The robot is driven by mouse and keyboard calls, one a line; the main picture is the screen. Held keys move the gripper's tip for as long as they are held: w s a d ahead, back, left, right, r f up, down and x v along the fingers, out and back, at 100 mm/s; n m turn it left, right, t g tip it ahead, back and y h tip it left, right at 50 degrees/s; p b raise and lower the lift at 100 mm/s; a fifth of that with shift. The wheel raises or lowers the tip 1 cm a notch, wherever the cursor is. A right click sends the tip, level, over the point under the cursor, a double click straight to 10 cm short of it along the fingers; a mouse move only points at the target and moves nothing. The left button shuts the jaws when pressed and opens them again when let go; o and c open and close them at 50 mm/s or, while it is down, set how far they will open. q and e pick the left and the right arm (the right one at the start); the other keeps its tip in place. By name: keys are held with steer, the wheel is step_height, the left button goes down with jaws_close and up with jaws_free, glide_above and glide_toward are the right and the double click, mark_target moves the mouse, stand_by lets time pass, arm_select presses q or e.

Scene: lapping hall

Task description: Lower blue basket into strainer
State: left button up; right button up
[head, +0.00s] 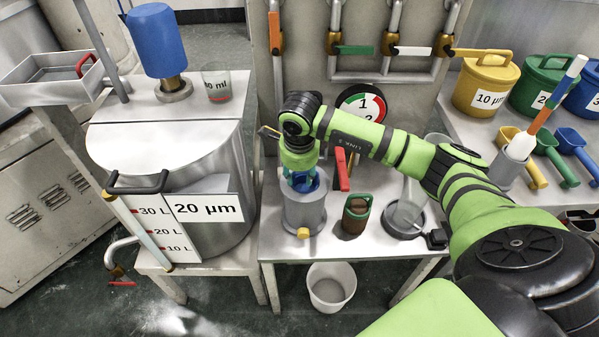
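A grey cylindrical pot with a yellow knob low on its front, which looks like the strainer (304,214), stands on the middle bench. The blue basket (317,185) shows at its mouth, at least partly inside the rim. How deep it sits cannot be told. My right gripper (300,180) points down at the basket from directly above, at the pot's mouth. Its fingers are mostly hidden by the wrist and mixed with the blue, so its grip is unclear. My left gripper is not in view.
A red-handled item (342,170) and a brown jar with a green handle (356,214) stand close right of the pot. A large 20 µm tank (185,150) is at left. A white bucket (331,287) is on the floor. Coloured lidded tubs (486,84) are at right.

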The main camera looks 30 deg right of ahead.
mark_target(299, 192)
steer(key=shift+r, duration=0.15)
step_height(299, 192, up, 12)
steer(key=s+a, duration=0.1)
steer(key=s, duration=0.1)
steer(key=shift+b, duration=0.4)
steer(key=shift+a, duration=0.15)
